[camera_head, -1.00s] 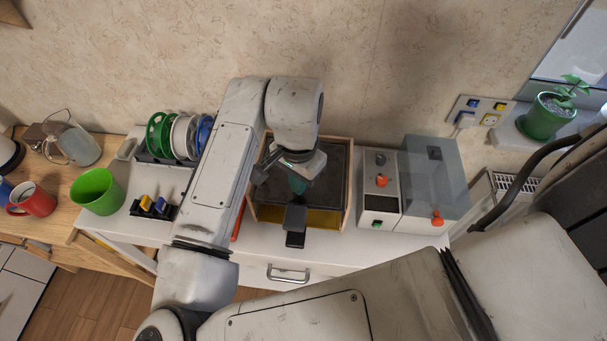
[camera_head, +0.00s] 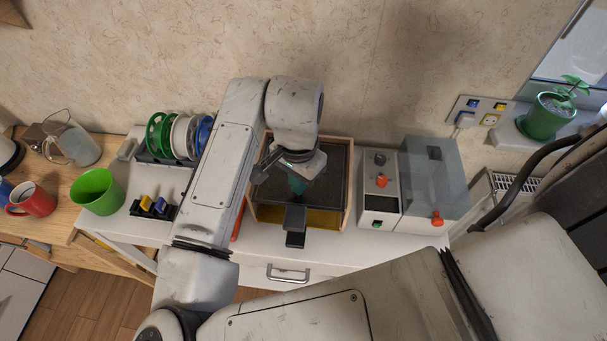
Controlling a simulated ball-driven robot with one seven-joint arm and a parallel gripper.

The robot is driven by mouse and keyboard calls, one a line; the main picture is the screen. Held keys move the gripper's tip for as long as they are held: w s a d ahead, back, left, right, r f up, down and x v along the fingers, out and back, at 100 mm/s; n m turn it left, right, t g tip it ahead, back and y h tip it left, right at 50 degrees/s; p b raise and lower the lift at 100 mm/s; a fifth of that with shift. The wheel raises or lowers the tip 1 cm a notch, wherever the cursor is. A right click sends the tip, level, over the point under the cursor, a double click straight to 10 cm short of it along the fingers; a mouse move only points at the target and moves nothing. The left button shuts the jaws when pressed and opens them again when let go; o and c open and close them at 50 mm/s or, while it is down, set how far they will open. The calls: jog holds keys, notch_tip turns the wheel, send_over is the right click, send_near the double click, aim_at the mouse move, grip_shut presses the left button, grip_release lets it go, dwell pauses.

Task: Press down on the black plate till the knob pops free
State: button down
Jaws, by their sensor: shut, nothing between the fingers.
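A wooden-framed box (camera_head: 348,190) stands on the white cabinet, with a dark, nearly black flat panel (camera_head: 333,170) inside it and a yellow strip (camera_head: 324,219) along its front. A small black plate-like tab (camera_head: 295,226) sits at the middle of the front edge and sticks out over it. My gripper (camera_head: 298,187) is over the box, pointing down, shut and empty, behind the black tab in the picture. Its teal tips are small and partly hidden by my wrist, so I cannot tell whether they touch the panel. I cannot make out a knob on the box.
A grey control box (camera_head: 379,204) with an orange knob and green button stands close right, beside a clear-lidded case (camera_head: 446,185). The cabinet's front strip is mostly clear.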

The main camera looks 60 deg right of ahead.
jog(key=shift+f+b, duration=0.65)
jog(key=shift+f, duration=0.2)
dwell(0.6)
jog(key=shift+r, duration=0.1)
dwell(0.4)
notch_tip(320, 180, up, 7)
jog(key=p, duration=0.6)
dwell(0.8)
